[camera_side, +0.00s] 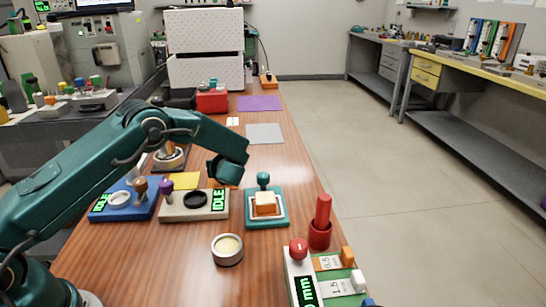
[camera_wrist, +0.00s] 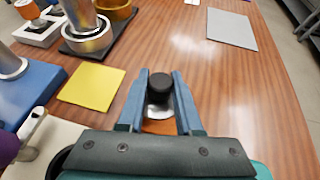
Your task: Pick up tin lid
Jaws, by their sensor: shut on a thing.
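The tin lid (camera_wrist: 158,110) is a small silver disc with a black knob on top, seen in the wrist view. My gripper (camera_wrist: 160,82) is shut on the knob, one blue finger on each side. An orange patch (camera_wrist: 160,127) shows just under the lid; I cannot tell whether the lid touches it. In the side view my gripper (camera_side: 224,172) is low over the table behind the beige device, and the lid is hidden there. A round open tin (camera_side: 227,250) with pale contents stands at the front of the table.
A beige device (camera_side: 193,205), a blue device (camera_side: 125,200) and a teal tray (camera_side: 266,208) stand in front of my gripper. A yellow sheet (camera_wrist: 92,84) and a grey sheet (camera_wrist: 231,28) lie nearby. A red cylinder (camera_side: 322,222) stands at the right edge.

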